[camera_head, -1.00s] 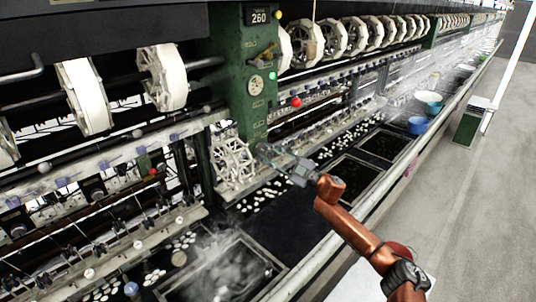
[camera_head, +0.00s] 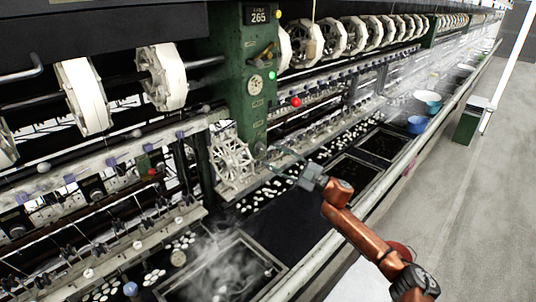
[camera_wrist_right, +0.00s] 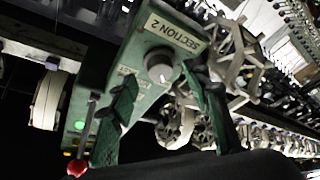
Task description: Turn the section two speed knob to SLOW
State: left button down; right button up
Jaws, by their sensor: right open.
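The section two speed knob (camera_wrist_right: 160,66) is a round grey knob with a pale mark at its lower edge. It sits on the green panel (camera_wrist_right: 178,56) under a "SECTION 2" label (camera_wrist_right: 174,32) in the right wrist view. The smaller lettering beside the knob is too blurred to read. My right gripper (camera_wrist_right: 160,82) is open and empty, its two fingers on either side of the knob in that picture; I see no contact. In the head view my right gripper (camera_head: 287,161) is just right of the green column's lower end. My left gripper is out of view.
The green column (camera_head: 240,60) carries a display reading 265 (camera_head: 258,16) and a red ball-ended lever (camera_head: 295,102). A white spoked reel (camera_head: 231,160) stands close left of the gripper.

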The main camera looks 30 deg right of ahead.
jog(key=v, duration=0.8)
jog(key=shift+s+d, duration=0.25)
jog(key=shift+s, duration=0.1)
jog(key=shift+f, duration=0.15)
